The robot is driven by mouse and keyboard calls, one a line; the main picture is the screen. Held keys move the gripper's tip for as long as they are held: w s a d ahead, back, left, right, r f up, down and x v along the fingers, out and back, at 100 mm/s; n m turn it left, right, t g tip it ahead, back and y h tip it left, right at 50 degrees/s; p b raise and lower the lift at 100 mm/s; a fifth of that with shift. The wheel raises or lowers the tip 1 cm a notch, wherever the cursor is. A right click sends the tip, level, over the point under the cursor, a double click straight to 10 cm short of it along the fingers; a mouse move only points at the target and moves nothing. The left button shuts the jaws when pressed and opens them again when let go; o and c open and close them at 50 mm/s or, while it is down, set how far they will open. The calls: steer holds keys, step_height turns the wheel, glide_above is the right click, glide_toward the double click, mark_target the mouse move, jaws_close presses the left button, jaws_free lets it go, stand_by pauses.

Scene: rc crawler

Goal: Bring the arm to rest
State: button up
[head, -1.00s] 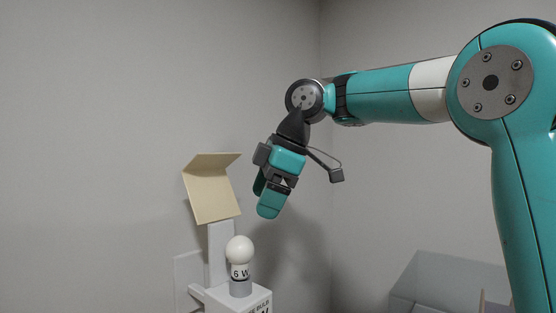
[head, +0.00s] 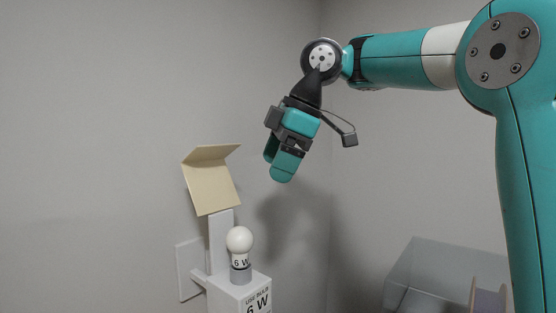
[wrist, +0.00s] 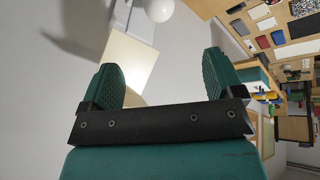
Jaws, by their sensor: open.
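My gripper (head: 277,168) hangs in the air, tilted downward, above and to the right of the lamp. In the wrist view its two ridged teal fingers (wrist: 164,80) stand apart with nothing between them. A white bulb marked 6 W (head: 240,240) sits upright in a grey collar on a white box fixture (head: 235,290). The gripper is clear of the bulb. A cream folded shade (head: 212,183) stands on a white post behind the bulb. The wrist view also shows the shade and a round white bulb at its top edge.
A translucent grey bin (head: 440,268) is at the lower right. Grey walls meet in a corner behind the gripper. The wrist view shows a wooden board with several small items (wrist: 285,30) at the right. The air around the gripper is free.

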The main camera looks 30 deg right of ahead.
steer(key=s+a+f+m+g+y+b, duration=0.1)
steer(key=s+a+f+m+b, duration=0.1)
steer(key=s+a+f, duration=0.3)
steer(key=s+a+f+m+g+b, duration=0.1)
steer(key=s+a+f+m+b, duration=0.2)
steer(key=f, duration=0.4)
steer(key=s+a+f+m+g+b, duration=0.1)
steer(key=s+a+f+m, duration=0.1)
steer(key=s+f, duration=1.2)
step_height(320, 180, down, 2)
steer(key=shift+s+f+m+b, duration=0.1)
steer(key=shift+s+m+b, duration=0.2)
steer(key=shift+s+m, duration=0.1)
steer(key=shift+a, duration=0.1)
